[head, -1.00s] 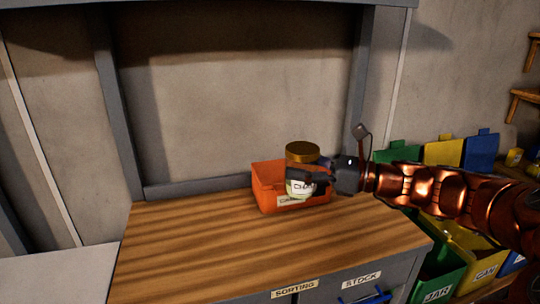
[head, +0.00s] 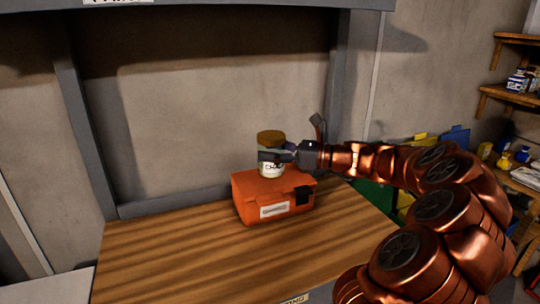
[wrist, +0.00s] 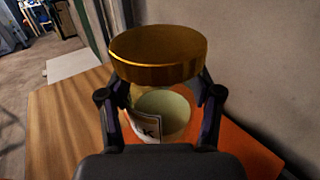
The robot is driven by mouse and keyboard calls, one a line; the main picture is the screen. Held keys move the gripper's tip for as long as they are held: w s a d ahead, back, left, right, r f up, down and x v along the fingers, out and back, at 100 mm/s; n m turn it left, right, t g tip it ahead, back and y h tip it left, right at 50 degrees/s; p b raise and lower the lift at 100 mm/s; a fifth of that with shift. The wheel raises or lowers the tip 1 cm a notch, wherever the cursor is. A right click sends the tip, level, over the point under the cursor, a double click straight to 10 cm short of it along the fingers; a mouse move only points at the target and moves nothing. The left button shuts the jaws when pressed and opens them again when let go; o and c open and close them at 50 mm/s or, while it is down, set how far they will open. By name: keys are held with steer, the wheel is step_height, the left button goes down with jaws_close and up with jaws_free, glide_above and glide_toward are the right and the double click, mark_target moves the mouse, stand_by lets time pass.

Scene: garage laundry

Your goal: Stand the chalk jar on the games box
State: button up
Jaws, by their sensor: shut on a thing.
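The chalk jar (head: 271,167) is clear with a gold-brown lid and a white label. It is upright between the fingers of my gripper (head: 272,155), which is shut on it. The games box (head: 248,195) is orange, with a pale label and a dark clasp on its front, and stands on the wooden bench top. The jar is over the box's lid in the head view; I cannot tell whether its base touches. In the wrist view the jar's gold lid (wrist: 158,55) fills the middle, with orange of the box (wrist: 235,150) below it.
The wooden bench top (head: 150,260) is clear to the left and front of the box. A grey upright frame and wall stand behind it. Coloured bins (head: 375,194) are to the right, beyond my arm. Shelves (head: 510,95) with small items are at far right.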

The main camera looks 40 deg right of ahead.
steer(key=shift+w+d+f, duration=0.65)
steer(key=shift+w+f, duration=0.3)
steer(key=shift+f, duration=0.05)
steer(key=shift+w+d+f, duration=0.65)
steer(key=shift+w+f, duration=0.3)
steer(key=shift+f+p, duration=0.15)
steer(key=shift+p, duration=0.15)
steer(key=o, duration=1.3)
steer(key=shift+s+d, duration=0.2)
steer(key=shift+s, duration=0.05)
steer(key=v, duration=1.1)
steer(key=shift+s+b, duration=0.2)
steer(key=shift+b, duration=0.15)
